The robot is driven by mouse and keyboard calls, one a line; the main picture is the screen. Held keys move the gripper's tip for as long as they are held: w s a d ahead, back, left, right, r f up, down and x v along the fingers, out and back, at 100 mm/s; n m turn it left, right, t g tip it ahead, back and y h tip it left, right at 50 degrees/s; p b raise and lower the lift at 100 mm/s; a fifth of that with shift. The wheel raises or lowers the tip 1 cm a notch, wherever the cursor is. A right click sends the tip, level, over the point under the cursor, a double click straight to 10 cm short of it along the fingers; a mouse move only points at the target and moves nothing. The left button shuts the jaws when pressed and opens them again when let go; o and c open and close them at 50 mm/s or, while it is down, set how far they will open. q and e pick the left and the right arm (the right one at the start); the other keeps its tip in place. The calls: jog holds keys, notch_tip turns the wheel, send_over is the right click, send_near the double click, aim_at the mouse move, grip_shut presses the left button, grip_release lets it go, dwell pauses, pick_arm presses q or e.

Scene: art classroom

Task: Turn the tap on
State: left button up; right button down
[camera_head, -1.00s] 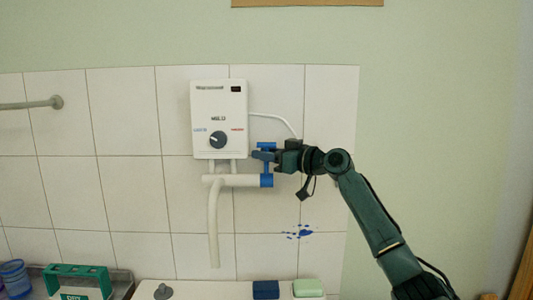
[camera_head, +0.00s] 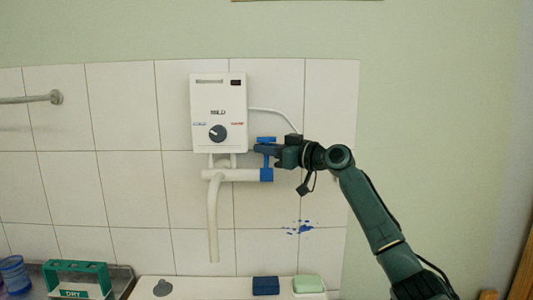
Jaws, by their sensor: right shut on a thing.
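The tap's blue handle (camera_head: 266,140) and blue body (camera_head: 267,174) are at the right end of a white pipe below a white water heater (camera_head: 219,112). A white spout (camera_head: 213,220) hangs down from the pipe; no water shows at its end. My right gripper (camera_head: 268,149) reaches in from the right, its fingers at the tap's upright blue part, just under the handle. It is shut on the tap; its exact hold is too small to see. My left gripper is not in view.
Below, a white ledge (camera_head: 205,288) holds a grey plug (camera_head: 162,288), a blue block (camera_head: 266,286) and a green soap (camera_head: 308,284). A green rack (camera_head: 77,266) and blue cup (camera_head: 13,273) stand at lower left. A rail (camera_head: 30,98) is on the left wall.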

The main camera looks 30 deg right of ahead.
jog(key=shift+s+a+f+n+b, duration=0.1)
jog(key=shift+s+f+n+b, duration=0.15)
jog(key=shift+f+b, duration=0.35)
jog(key=b, duration=0.1)
jog(key=n+t+b, duration=0.1)
jog(key=b, duration=0.1)
jog(key=shift+s+a+r+y, duration=0.15)
jog(key=shift+s+a+y, duration=0.05)
jog(key=shift+s+y, duration=0.1)
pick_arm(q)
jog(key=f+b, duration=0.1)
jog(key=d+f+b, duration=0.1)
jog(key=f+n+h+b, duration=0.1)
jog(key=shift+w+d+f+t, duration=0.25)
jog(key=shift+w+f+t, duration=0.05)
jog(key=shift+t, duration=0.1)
pick_arm(e)
jog(key=shift+s+a+r+n+t+y, duration=0.3)
jog(key=shift+s+n+t, duration=0.1)
jog(key=shift+n, duration=0.35)
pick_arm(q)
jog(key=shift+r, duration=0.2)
pick_arm(e)
jog(key=c, duration=1.6)
grip_release()
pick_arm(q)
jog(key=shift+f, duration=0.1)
pick_arm(e)
jog(key=shift+o, duration=0.2)
